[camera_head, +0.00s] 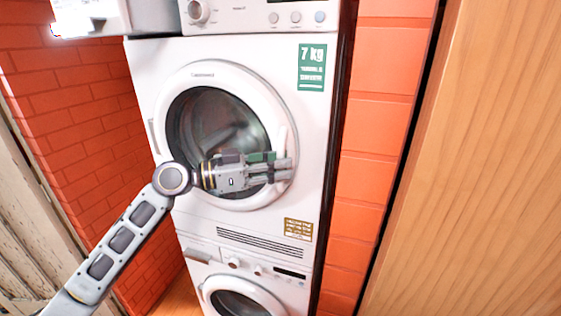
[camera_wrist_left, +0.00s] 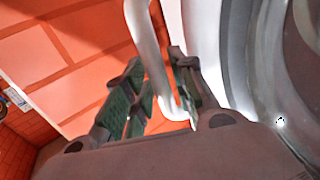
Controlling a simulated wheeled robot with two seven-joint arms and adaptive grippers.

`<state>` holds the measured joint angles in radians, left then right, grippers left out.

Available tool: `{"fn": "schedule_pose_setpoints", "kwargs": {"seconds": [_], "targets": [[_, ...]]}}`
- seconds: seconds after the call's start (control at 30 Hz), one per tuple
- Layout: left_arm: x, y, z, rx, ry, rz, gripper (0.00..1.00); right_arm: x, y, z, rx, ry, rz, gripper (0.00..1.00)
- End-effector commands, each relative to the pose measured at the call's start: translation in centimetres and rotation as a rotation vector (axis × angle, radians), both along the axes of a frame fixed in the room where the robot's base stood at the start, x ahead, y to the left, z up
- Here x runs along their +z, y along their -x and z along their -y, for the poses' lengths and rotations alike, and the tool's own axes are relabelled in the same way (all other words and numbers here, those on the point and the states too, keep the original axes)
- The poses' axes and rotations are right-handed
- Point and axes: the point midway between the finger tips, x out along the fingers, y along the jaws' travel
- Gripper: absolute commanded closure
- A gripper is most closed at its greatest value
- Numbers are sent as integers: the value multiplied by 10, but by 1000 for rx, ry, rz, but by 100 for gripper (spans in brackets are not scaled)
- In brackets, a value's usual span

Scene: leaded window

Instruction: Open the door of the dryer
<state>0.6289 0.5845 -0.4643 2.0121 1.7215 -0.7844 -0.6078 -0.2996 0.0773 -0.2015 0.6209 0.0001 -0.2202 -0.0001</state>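The dryer (camera_head: 310,130) is the white upper machine, with a round door (camera_head: 243,82) that looks shut. The white door handle (camera_head: 284,139) is at the right side of the door ring. My left gripper (camera_head: 270,168) is in front of the right part of the door, at the handle's lower part. In the left wrist view the handle (camera_wrist_left: 147,40) runs between the two green-padded fingers of the left gripper (camera_wrist_left: 158,85). Orange shows between the handle and the left-hand finger, so the fingers look open around it. My right gripper is not in view.
A second white machine (camera_head: 206,256) stands under the dryer. A red brick wall (camera_head: 85,120) is at the left and another brick strip (camera_head: 372,150) at the right. A wooden panel (camera_head: 480,170) fills the far right. The space before the dryer looks clear.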

Motion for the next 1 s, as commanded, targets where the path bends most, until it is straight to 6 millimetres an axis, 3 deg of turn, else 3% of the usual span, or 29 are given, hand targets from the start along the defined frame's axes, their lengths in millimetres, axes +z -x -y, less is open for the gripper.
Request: {"fn": "schedule_pose_setpoints", "kwargs": {"seconds": [0.43, 0.67, 1.0], "targets": [[0, -2, 7, 1, 0, 1, 74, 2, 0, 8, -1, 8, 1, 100], [0, -2, 7, 1, 0, 1, 100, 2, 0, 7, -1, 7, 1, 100], [0, -2, 6, 1, 0, 1, 100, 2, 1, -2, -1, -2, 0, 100]]}}
